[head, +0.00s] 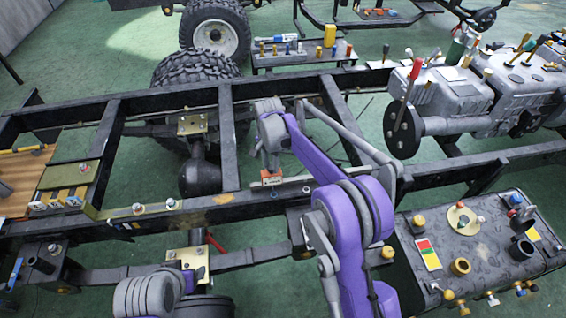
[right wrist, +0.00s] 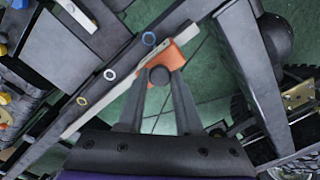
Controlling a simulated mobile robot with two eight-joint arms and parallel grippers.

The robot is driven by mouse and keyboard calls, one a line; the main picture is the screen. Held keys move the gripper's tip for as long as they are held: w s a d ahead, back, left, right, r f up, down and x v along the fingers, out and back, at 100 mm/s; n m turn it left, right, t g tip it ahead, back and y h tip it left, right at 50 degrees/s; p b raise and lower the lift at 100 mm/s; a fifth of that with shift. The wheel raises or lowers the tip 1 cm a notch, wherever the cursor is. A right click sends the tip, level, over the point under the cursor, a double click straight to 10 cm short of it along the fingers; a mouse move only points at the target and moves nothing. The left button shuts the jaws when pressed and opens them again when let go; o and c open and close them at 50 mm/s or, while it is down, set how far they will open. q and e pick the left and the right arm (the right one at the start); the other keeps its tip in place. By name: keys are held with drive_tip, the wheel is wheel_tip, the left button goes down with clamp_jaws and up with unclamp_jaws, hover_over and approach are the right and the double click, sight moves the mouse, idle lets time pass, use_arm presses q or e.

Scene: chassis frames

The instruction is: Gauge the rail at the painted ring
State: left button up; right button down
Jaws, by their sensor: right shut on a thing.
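My right gripper (head: 270,170) comes down over the near chassis rail (head: 230,213). It is shut on the orange grip of a gauge (head: 271,179); the orange grip also shows in the right wrist view (right wrist: 183,48). The gauge's long pale bar (right wrist: 92,108) runs slantwise along the rail (right wrist: 125,57). I cannot tell whether it touches the rail. Three painted rings show on the rail in the right wrist view: blue (right wrist: 148,38), white (right wrist: 109,74) and yellow (right wrist: 81,101). The blue ring is nearest the orange grip. My left gripper is not in view.
A crossmember (head: 229,135) stands left of my right gripper. A grey engine and gearbox (head: 450,95) with a red lever sits at the right. A dark tank (head: 480,245) with fittings lies at lower right. A parts bench (head: 300,58) stands behind the frame.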

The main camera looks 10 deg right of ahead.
drive_tip(key=c, duration=0.6)
unclamp_jaws()
drive_tip(key=shift+d, duration=0.1)
drive_tip(key=shift+r, duration=0.1)
wheel_tip(320, 180, up, 11)
drive_tip(key=shift+f, duration=0.2)
